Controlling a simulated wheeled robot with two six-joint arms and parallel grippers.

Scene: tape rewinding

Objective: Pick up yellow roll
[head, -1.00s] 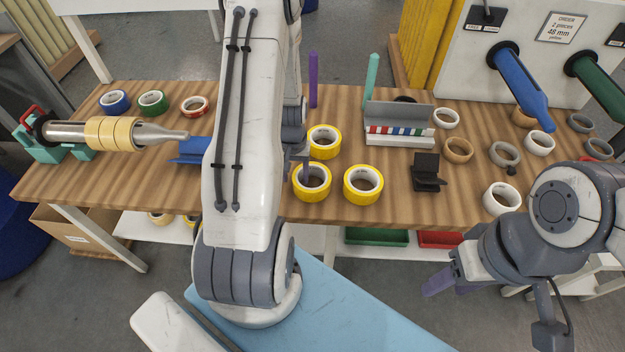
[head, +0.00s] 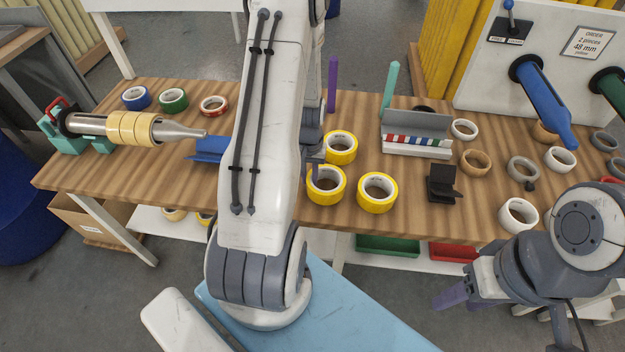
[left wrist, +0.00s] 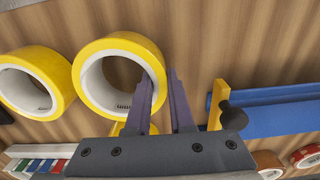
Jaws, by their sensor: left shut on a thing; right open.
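Three yellow rolls are on the table's middle: front left (head: 326,197), front right (head: 377,206) and one behind (head: 341,157). My left gripper (head: 314,158) is at the front-left roll. In the left wrist view, one purple finger of my left gripper (left wrist: 163,98) is inside the hole of this roll (left wrist: 85,58) and the other is outside, so it is shut on the roll's wall. I cannot tell whether the roll is clear of the table. The front-right roll (left wrist: 50,65) is beside it. My right gripper (head: 462,295) is open and empty, in front of the table.
A blue holder (head: 208,148) lies left of my left arm. A mandrel (head: 185,132) with yellow-tan rolls is at the far left. A striped rack (head: 415,142), a black stand (head: 440,185) and several other rolls are at right. Purple and teal posts stand behind.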

